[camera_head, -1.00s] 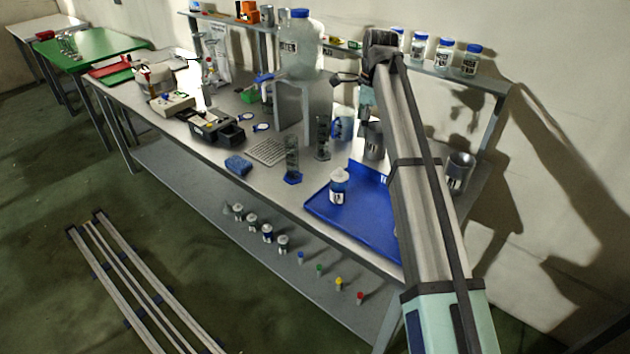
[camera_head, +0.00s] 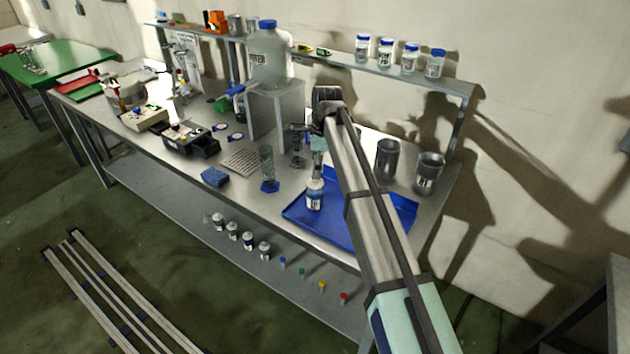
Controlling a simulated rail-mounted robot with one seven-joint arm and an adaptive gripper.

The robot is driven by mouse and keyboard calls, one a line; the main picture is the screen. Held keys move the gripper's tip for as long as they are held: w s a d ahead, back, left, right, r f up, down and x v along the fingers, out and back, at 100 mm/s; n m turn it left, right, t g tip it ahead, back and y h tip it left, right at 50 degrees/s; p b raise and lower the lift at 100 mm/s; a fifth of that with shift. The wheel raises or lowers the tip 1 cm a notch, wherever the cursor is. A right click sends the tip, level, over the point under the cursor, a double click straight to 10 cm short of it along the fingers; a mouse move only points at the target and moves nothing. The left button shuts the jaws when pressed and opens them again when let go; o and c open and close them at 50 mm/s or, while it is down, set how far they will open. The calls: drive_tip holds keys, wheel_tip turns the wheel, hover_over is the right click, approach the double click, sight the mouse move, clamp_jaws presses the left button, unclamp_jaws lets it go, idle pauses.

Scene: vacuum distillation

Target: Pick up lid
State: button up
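A small bottle (camera_head: 314,197) with a white label and dark contents stands upright on the blue tray (camera_head: 352,232) on the bench. Its top is hard to make out behind my gripper, so I cannot tell a separate lid there. My gripper (camera_head: 317,172) points down just above or at the top of this bottle, at the far end of my arm. The fingers are too small and blurred to show whether they touch the bottle or are open.
Two grey metal cups (camera_head: 428,173) stand behind the tray at the right. A glass cylinder with a blue base (camera_head: 269,170) and a blue sponge (camera_head: 215,177) are to the left. Several blue-capped jars (camera_head: 409,58) line the upper shelf. A large bottle (camera_head: 270,58) stands on a raised stand.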

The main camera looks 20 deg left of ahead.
sight(315, 181)
drive_tip(key=shift+a+f+p, duration=0.2)
drive_tip(key=shift+f+p, duration=1.15)
drive_tip(key=shift+f, duration=1.3)
drive_tip(key=c, duration=1)
